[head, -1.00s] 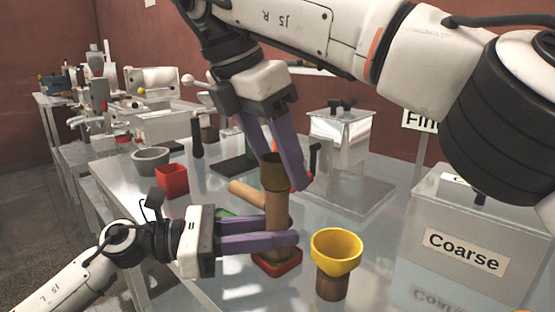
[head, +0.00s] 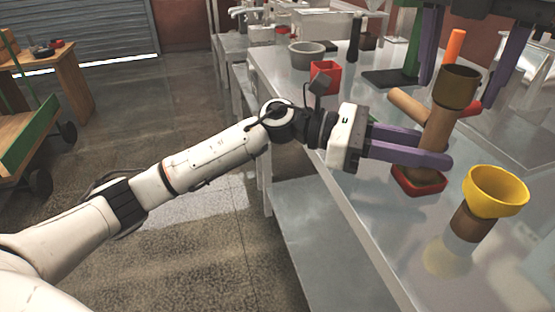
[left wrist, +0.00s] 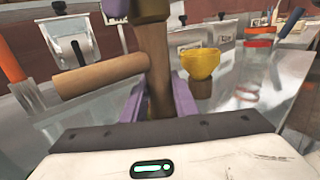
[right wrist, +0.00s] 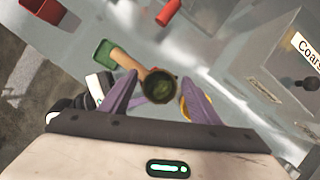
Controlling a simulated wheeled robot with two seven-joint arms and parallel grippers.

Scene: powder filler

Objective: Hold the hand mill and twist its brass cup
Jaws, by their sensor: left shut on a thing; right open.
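The hand mill (head: 437,132) stands upright, slightly tilted in the picture, over a red base (head: 419,183). It has a wooden body, a wooden side handle (head: 408,105) and a dark brass cup (head: 458,88) on top. My left gripper (head: 436,157) is shut around the wooden body below the handle. The left wrist view shows the body (left wrist: 158,70) between its purple fingers. My right gripper (right wrist: 158,82) is open, pointing down, with one finger either side of the cup, which shows its round opening in the right wrist view (right wrist: 160,88). A gap shows between fingers and cup.
A yellow funnel (head: 496,190) on a brown stand is close to the mill's right. A red box (head: 325,77) and a grey bowl (head: 307,55) stand farther back on the metal table. The Coarse box (right wrist: 295,60) is at the right in the right wrist view.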

